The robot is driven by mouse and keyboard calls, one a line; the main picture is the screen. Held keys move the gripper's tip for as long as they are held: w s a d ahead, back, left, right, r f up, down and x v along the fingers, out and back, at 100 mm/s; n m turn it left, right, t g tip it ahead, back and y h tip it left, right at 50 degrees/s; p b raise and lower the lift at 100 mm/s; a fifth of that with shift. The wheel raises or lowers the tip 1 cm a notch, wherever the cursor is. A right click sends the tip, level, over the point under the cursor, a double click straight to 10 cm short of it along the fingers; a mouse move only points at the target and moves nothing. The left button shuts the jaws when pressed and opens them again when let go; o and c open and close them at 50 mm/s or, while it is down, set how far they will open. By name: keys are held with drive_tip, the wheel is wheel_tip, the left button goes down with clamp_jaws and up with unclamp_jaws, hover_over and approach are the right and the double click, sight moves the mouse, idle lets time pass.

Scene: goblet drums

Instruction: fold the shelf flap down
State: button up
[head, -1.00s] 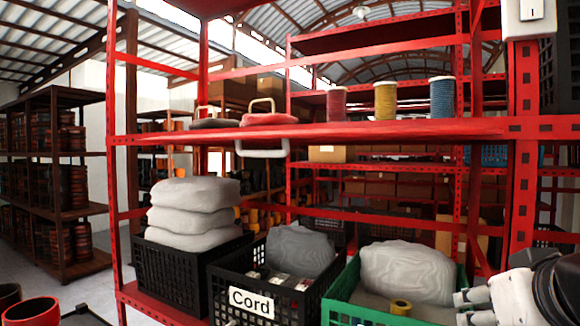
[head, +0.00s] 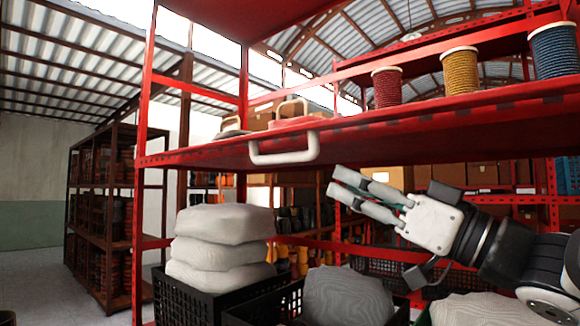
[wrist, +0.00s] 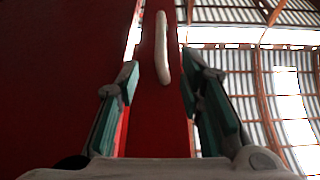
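The red shelf flap (head: 400,135) lies roughly level above the crates in the head view. A white bar handle (head: 284,150) hangs at its front edge, left of the middle. My gripper (head: 334,182) is just right of and a little below the handle, fingers pointing left, apart from it in this view. In the wrist view my gripper (wrist: 160,80) is open, its two fingers well apart. The pale handle (wrist: 162,48) stands upright in that picture, its lower end in line with the gap between the fingers. Contact is not visible.
Red, yellow and blue cord spools (head: 460,72) stand on the shelf, with a red handled item (head: 296,122) near its edge. Below are stacked grey sacks (head: 222,245) on a black crate (head: 190,300) and more sacks in crates. Brown racks (head: 105,215) stand at left.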

sight(290, 157)
drive_tip(key=p+x, duration=0.2)
drive_tip(key=x, duration=1.1)
drive_tip(key=shift+w+a+r, duration=0.1)
drive_tip(key=shift+a+r, duration=0.15)
drive_tip(key=shift+a, duration=0.05)
drive_tip(key=shift+c, duration=0.4)
clamp_jaws()
